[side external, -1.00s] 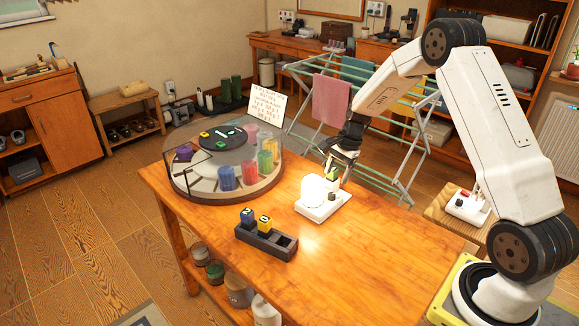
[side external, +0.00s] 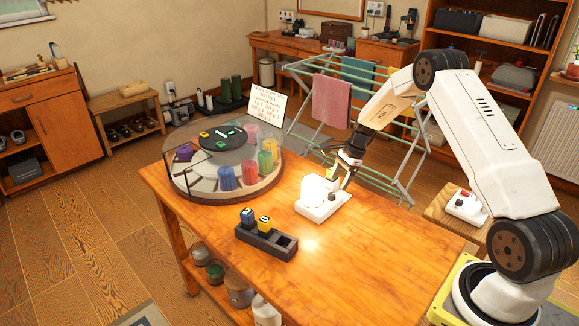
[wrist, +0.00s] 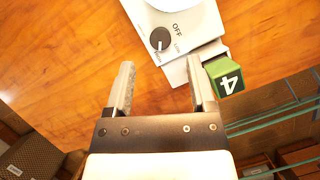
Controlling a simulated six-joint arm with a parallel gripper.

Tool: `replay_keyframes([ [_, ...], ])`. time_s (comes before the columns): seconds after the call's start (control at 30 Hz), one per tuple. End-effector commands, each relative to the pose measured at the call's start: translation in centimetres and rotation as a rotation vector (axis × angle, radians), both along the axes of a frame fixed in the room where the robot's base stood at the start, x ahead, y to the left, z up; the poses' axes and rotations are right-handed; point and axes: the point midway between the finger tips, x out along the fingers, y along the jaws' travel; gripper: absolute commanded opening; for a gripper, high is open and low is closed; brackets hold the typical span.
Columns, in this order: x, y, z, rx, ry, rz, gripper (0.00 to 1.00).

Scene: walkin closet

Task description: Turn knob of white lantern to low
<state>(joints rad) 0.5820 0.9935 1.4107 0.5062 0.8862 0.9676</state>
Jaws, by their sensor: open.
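The white lantern (side external: 313,191) stands on the wooden table, its rounded top glowing. In the wrist view, part of its white base (wrist: 203,20) shows at the top, with a dark round knob (wrist: 160,39). "OFF" is printed at the knob's upper right and a word like "Low" at its lower right; another label below is too small to read surely. The knob's white mark points down, toward that lower label. My gripper (wrist: 160,66) is open and empty, with its fingertips apart and short of the knob in the picture. It also shows beside the lantern's right side (side external: 345,180).
A dark holder (side external: 267,241) with blue and yellow blocks stands in front. A round glass-sided display (side external: 185,190) stands left. The table's right front is clear.

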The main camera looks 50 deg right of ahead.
Motion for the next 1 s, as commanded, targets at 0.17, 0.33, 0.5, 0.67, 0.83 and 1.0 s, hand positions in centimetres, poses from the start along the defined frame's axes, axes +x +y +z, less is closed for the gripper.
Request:
replay_keyframes([
  [0.17, 0.3, 0.9, -2.2, 0.002, 0.002, 0.0, 0.71],
  [0.33, 0.6, 1.5, -3.8, 0.0, 0.001, 0.0, 0.71],
  [0.5, 0.7, 1.8, -4.6, 0.0, -0.001, -0.001, 0.71],
  [0.67, 0.8, 1.8, -4.7, -0.001, -0.002, -0.001, 0.71],
  [0.83, 0.8, 1.8, -4.7, -0.001, -0.002, -0.001, 0.58],
  [1.0, 0.7, 1.8, -4.7, -0.001, -0.002, -0.001, 0.04],
])
